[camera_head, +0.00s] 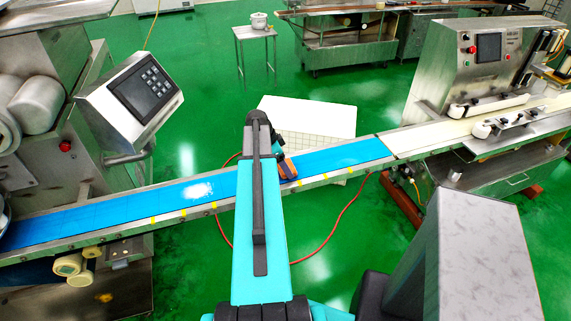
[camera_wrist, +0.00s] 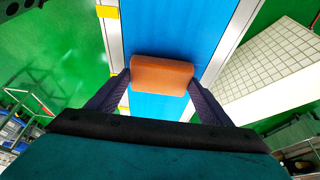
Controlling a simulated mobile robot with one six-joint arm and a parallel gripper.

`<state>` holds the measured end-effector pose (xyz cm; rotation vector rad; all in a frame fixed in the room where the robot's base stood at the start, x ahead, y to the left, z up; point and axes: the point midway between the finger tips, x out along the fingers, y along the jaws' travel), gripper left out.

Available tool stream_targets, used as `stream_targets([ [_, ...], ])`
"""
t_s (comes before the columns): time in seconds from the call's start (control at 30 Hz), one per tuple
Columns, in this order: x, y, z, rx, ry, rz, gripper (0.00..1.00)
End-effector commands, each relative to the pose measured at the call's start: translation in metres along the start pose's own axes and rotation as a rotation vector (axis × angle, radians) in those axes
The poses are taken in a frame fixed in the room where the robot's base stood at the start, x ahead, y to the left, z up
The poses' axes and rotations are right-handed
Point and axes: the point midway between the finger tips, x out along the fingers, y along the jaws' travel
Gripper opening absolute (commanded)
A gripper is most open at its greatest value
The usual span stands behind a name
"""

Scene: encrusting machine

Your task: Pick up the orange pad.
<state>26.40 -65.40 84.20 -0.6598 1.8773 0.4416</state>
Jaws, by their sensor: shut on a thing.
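The orange pad (camera_wrist: 162,75) is a small block with rounded edges, between the two dark fingers of my gripper (camera_wrist: 160,84) in the wrist view. The fingers are shut on its left and right ends. Behind it lies the blue conveyor belt (camera_wrist: 160,30). I cannot tell whether the pad touches the belt. In the head view the pad (camera_head: 288,169) shows as a small orange piece right of my arm, over the belt. My arm hides most of my gripper there.
The blue belt runs between metal rails from the machine with a keypad (camera_head: 133,92) at left to the machine with a screen (camera_head: 487,55) at right. A white gridded table (camera_head: 310,112) stands behind the belt. A red cable (camera_head: 345,215) lies on the green floor.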

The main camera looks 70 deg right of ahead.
Motion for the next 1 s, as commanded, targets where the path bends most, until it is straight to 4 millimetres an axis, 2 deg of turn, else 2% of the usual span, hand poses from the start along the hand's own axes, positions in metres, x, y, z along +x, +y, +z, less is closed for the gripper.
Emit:
stream_targets([
  [0.47, -0.03, 0.001, -0.011, 0.0, 0.0, -0.002, 0.52],
  [1.0, -0.048, 0.06, 0.02, -0.001, 0.0, -0.003, 0.52],
])
